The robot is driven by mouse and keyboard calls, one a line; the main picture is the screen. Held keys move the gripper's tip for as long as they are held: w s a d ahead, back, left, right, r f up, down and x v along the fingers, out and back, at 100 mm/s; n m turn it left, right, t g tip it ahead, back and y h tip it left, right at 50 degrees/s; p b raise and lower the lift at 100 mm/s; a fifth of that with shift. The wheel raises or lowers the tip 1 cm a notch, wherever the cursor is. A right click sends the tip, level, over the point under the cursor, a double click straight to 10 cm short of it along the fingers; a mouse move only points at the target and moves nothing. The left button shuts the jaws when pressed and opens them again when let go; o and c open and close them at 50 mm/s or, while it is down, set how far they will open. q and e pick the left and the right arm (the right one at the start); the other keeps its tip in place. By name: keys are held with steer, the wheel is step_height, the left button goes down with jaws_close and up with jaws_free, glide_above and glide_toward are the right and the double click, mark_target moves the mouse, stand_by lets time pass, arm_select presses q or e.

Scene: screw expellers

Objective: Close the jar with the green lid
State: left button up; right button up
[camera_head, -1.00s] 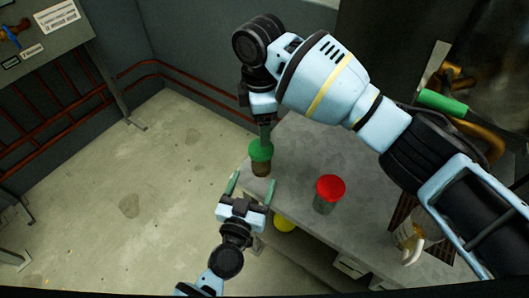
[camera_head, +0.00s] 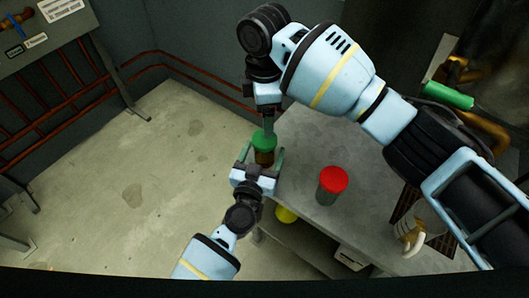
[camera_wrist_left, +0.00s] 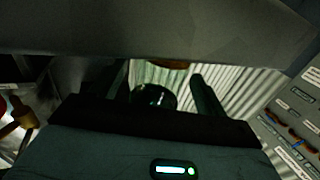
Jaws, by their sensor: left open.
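The green lid (camera_head: 264,141) sits at the top of a small brown jar (camera_head: 264,158) at the table's near left corner. Whether the lid is seated or just above the rim cannot be told. My left gripper (camera_head: 261,154) is open, with one finger on each side of the jar. In the left wrist view a dark round shape (camera_wrist_left: 155,97), likely the jar, shows between the two fingers. My right gripper (camera_head: 268,126) points down from above, its fingertips at the green lid. Its fingers overlap edge-on, so its grip is unclear.
A jar with a red lid (camera_head: 332,181) stands on the grey table (camera_head: 308,150), to the right. A white mug-like item (camera_head: 412,238) stands further right. A yellow object (camera_head: 285,214) is on the shelf below. Open floor lies left of the table.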

mark_target(264, 151)
arm_select(q)
steer(key=shift+w+d, duration=0.1)
steer(key=shift+w, duration=0.35)
jaws_close()
arm_select(e)
steer(key=m, duration=0.9)
stand_by(0.3)
steer(key=shift+f, duration=4)
